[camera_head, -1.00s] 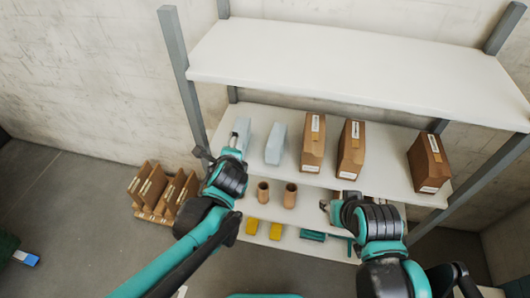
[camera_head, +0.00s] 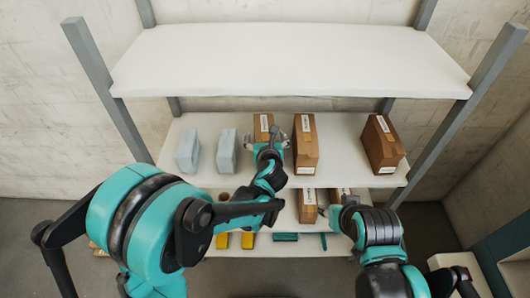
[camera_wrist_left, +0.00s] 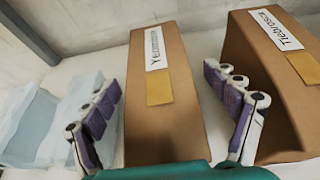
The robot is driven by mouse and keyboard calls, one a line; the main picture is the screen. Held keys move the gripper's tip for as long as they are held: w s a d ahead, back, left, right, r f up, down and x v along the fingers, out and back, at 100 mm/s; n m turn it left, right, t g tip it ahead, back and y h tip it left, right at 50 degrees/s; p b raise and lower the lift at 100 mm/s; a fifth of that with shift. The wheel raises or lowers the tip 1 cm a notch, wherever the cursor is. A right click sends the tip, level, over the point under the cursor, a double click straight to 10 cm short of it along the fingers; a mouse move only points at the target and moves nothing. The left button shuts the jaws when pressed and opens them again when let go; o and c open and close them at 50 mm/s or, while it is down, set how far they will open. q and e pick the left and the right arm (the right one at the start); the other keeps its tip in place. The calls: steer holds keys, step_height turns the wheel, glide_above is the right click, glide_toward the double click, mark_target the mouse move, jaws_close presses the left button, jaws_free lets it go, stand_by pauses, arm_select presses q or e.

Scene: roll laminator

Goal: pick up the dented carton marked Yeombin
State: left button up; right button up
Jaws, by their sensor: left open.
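A brown carton (camera_wrist_left: 165,125) stands upright between my left gripper's fingers in the left wrist view. Its white label starts with "Yeom"; the rest is hard to read, and I see no clear dent. In the head view the same carton (camera_head: 263,120) is on the middle shelf, its lower part hidden by my left gripper (camera_head: 274,140). The left gripper is open, with one finger on each side of the carton; I cannot tell whether they touch it. My right gripper (camera_head: 338,207) is low in front of the shelves, its fingers too small to judge.
A second carton (camera_wrist_left: 268,80), its label starting with "Tiebro", stands close to the right finger. Pale blue blocks (camera_head: 188,150) stand to the left. Another carton (camera_head: 382,145) is farther right. The top shelf (camera_head: 290,62) is bare and overhangs the middle shelf.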

arm_select(q)
steer(key=shift+x, duration=1.05)
steer(key=shift+s, duration=0.1)
steer(key=c, duration=1.5)
steer(key=shift+o, duration=0.2)
steer(key=shift+r, duration=0.1)
